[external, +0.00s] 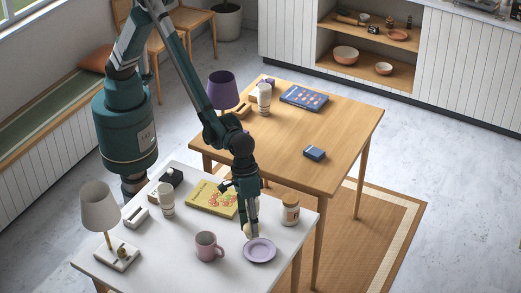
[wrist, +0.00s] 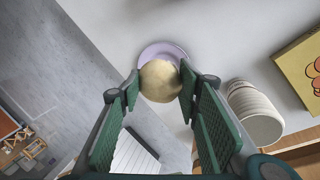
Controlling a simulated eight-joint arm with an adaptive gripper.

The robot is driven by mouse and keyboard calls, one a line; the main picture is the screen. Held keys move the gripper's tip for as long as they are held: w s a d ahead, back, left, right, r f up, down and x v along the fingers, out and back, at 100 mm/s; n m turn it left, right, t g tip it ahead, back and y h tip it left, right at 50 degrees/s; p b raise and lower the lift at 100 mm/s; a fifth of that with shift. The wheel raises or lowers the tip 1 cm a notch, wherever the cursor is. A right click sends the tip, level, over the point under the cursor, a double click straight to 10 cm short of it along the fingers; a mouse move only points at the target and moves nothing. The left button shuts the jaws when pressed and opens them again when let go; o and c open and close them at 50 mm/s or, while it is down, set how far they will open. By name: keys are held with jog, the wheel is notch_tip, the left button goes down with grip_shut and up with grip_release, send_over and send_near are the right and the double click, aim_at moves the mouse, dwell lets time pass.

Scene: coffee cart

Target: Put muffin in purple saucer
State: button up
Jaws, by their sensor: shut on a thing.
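The muffin (wrist: 160,82) is a pale beige round shape between the two fingertips of my gripper (wrist: 158,88) in the wrist view. My gripper is shut on it. In the external view my gripper (external: 248,228) points down over the white table, and the muffin (external: 247,231) shows only as a small pale patch at the fingertips. The purple saucer (external: 261,251) lies flat at the table's front edge, just right of and below the fingertips. In the wrist view the saucer (wrist: 152,50) shows behind the muffin, which partly hides it. Exact height above the saucer is unclear.
A pink mug (external: 207,247) stands left of the saucer, and a jar (external: 290,209) stands to its right. A yellow book (external: 212,198), a pale cup (external: 166,198) and a lamp (external: 101,214) are farther left. A wooden table (external: 345,125) stands behind.

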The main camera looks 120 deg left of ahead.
jog(key=shift+f, duration=0.45)
jog(key=shift+f, duration=0.1)
jog(key=shift+f, duration=1.8)
jog(key=shift+f+b, duration=0.6)
jog(key=shift+b, duration=0.15)
jog(key=o, duration=0.9)
jog(key=shift+r, duration=0.15)
jog(key=shift+r+p, duration=0.6)
jog(key=shift+p, duration=0.1)
jog(key=p+v, duration=0.1)
jog(key=v, duration=1)
jog(key=shift+s+a+r, duration=0.1)
jog(key=shift+s+r, duration=0.05)
jog(key=shift+r, duration=0.2)
